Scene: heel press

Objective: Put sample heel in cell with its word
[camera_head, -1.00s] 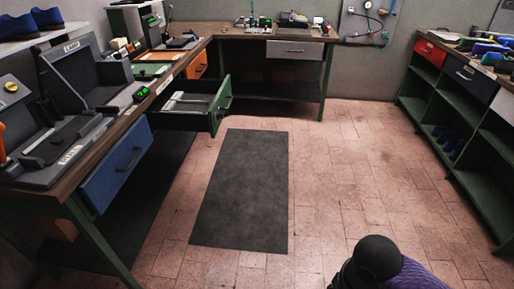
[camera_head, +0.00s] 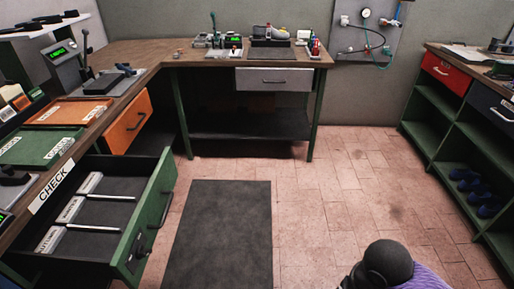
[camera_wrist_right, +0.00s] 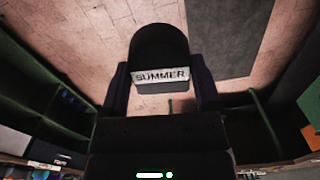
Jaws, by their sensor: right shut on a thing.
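In the right wrist view, a dark heel (camera_wrist_right: 162,45) with a rounded end carries a white label reading SUMMER. My right gripper (camera_wrist_right: 161,92) is shut on it, one finger on each side, over the floor. In the head view, a green drawer (camera_head: 155,205) stands open at the left. White labelled strips (camera_head: 92,182) part its dark inside into several cells. The words on them are too small to read surely, and the cells I can see look empty. The held heel is not in the head view. My left gripper is in neither view.
A CHECK label (camera_head: 52,187) marks the bench edge above the drawer. An orange tray (camera_head: 75,112) and a green tray (camera_head: 38,147) lie on that bench. A dark mat (camera_head: 222,235) covers floor right of the drawer. A green shelf (camera_head: 455,150) stands at right; the floor between is clear.

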